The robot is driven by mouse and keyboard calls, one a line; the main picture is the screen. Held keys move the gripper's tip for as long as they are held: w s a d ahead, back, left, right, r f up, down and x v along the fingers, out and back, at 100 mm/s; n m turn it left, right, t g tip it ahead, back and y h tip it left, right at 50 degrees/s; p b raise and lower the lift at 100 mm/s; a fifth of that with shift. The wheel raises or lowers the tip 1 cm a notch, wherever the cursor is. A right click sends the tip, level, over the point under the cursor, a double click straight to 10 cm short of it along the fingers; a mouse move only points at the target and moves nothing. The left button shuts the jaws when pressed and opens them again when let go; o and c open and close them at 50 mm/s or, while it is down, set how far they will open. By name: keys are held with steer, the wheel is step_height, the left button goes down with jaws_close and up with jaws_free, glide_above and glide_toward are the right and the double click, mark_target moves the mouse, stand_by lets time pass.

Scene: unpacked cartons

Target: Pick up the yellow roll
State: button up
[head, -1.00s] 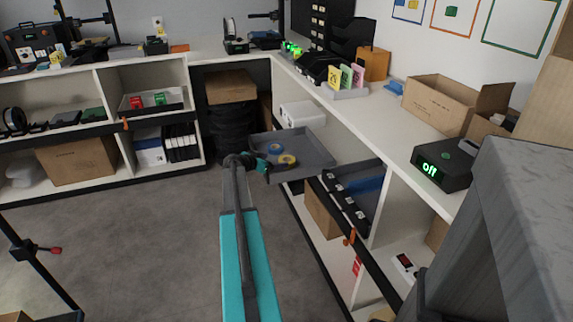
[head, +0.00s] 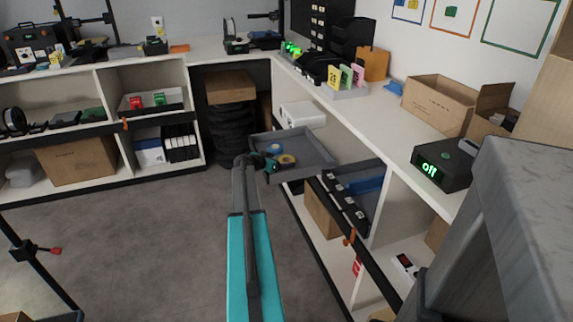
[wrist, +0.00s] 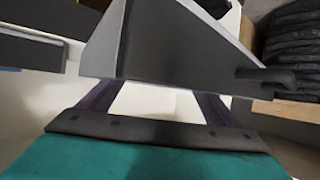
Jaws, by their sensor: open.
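The yellow roll (head: 287,159) is a small ring lying in a grey pulled-out tray (head: 313,158) in the head view. A blue roll (head: 274,149) lies just behind it, a little to the left. My gripper (head: 272,165) is at the tray's near left edge, just left of the yellow roll; its fingers are small and partly hidden here. In the wrist view my two dark fingers (wrist: 160,103) stand apart, with the grey tray's outer side (wrist: 165,45) across and beyond them. The yellow roll does not show in the wrist view.
A second drawer (head: 352,197) with blue contents sits nearer and to the right, below the white counter (head: 375,118). A white box (head: 302,114) stands behind the tray. A cardboard box (head: 231,87) rests on stacked black things in the corner. Open floor lies left of my arm.

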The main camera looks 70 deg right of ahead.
mark_target(289, 160)
steer(key=shift+x, duration=1.9)
steer(key=c, duration=1.2)
steer(key=shift+r+p, duration=0.3)
steer(key=shift+r, duration=4.75)
